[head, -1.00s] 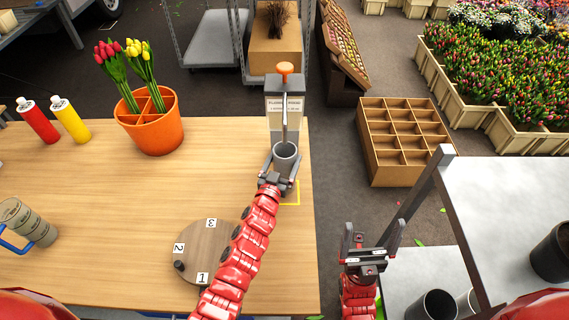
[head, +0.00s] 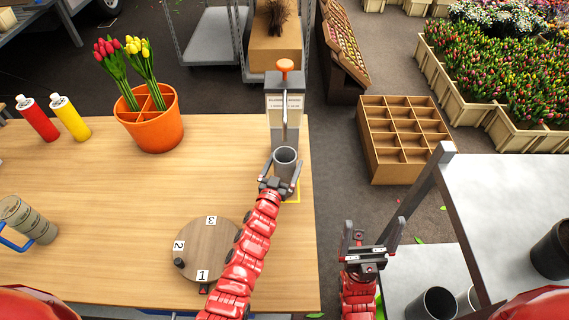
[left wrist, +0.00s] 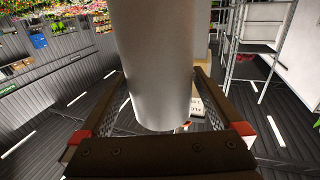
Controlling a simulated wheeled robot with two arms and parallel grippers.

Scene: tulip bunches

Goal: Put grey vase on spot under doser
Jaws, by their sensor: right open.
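The grey vase (head: 286,161) stands upright in front of the doser (head: 285,105), below its orange-topped lever. My left gripper (head: 279,178) has its fingers on either side of the vase and is shut on it. In the left wrist view the vase (left wrist: 155,65) fills the space between the fingers. The yellow-outlined spot (head: 298,193) shows partly beside the vase and gripper. I cannot tell whether the vase's base touches the table. My right gripper (head: 371,241) is open and empty, right of the table.
An orange pot (head: 152,137) with tulips stands on the wooden table (head: 100,190). Red and yellow bottles stand left of it. A round numbered board (head: 207,250) lies near the left arm. Dark pots (head: 434,305) stand at lower right.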

